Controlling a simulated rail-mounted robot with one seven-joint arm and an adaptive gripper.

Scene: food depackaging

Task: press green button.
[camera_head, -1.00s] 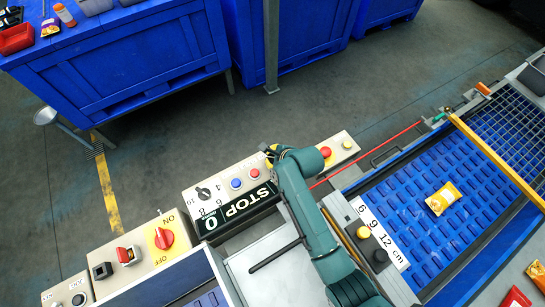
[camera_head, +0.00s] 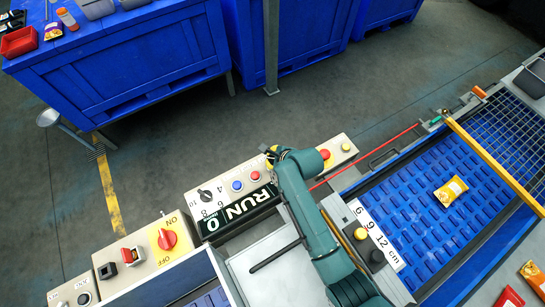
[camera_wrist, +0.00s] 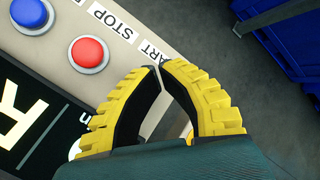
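My gripper (camera_wrist: 157,68) has yellow ribbed fingers, and their tips meet in the wrist view. It is over the control panel (camera_wrist: 130,50), at a label that reads "ART" in part. No green button shows on this part of the panel; the fingers cover the spot beside that label. A red button (camera_wrist: 88,54) is left of the fingers, beside a "STOP" label. In the head view the panel's display (camera_head: 238,211) reads "RUN 0". The red button (camera_head: 255,175) shows there left of my gripper (camera_head: 268,160). I cannot tell whether the fingertips touch anything.
A blue button (camera_head: 237,185) and a black dial (camera_head: 205,196) are on the same panel. A red emergency button (camera_head: 325,154) is right of my arm. A blue conveyor (camera_head: 410,205) carries a yellow packet (camera_head: 451,191). A yellow bar (camera_head: 492,165) crosses it.

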